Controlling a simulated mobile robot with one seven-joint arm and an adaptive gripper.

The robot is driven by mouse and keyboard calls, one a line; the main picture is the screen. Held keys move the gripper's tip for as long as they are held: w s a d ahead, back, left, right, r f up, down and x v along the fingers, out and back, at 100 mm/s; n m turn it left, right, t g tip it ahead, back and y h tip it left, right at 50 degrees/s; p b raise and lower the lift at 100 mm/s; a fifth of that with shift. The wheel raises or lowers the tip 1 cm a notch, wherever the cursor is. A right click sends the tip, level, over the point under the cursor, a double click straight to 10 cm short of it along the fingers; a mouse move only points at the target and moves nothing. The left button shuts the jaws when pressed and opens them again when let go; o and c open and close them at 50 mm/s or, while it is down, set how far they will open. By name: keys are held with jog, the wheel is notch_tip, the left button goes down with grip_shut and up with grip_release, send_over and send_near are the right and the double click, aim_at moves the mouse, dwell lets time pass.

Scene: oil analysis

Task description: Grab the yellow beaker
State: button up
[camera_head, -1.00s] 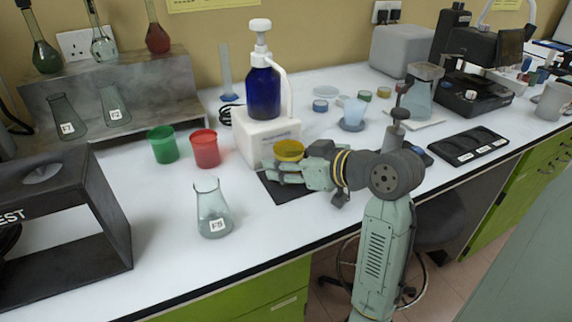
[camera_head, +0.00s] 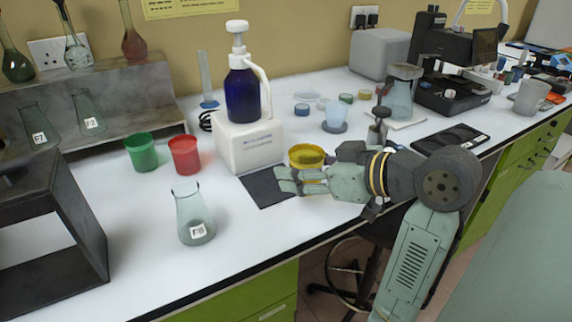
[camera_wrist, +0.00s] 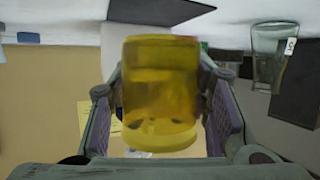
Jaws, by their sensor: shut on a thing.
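The yellow beaker (camera_head: 306,154) is held at the end of my arm, just right of the white stand in the head view. In the wrist view the beaker (camera_wrist: 160,90) fills the middle, between the two finger pads. My gripper (camera_head: 292,178) is shut on the beaker's sides, and its fingers hide the lower part of the beaker in the head view. Whether the beaker clears the bench cannot be told for certain.
A black mat (camera_head: 262,188) lies left of my gripper, before the white stand (camera_head: 247,143) with a blue bottle (camera_head: 243,95). Red (camera_head: 185,155) and green (camera_head: 140,152) beakers and a flask (camera_head: 193,215) stand further left. A metal-topped vessel (camera_head: 377,133) stands close behind my wrist.

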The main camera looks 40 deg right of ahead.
jog(key=shift+s+d+r+b, duration=0.1)
jog(key=shift+s+b, duration=0.1)
jog(key=shift+s, duration=0.95)
jog(key=shift+s+a+r+b, duration=0.1)
jog(key=shift+s+r+b, duration=0.05)
jog(key=shift+s, duration=1.05)
jog(key=shift+s+d+r+b, duration=0.1)
jog(key=shift+s+b, duration=0.1)
jog(key=shift+s, duration=0.95)
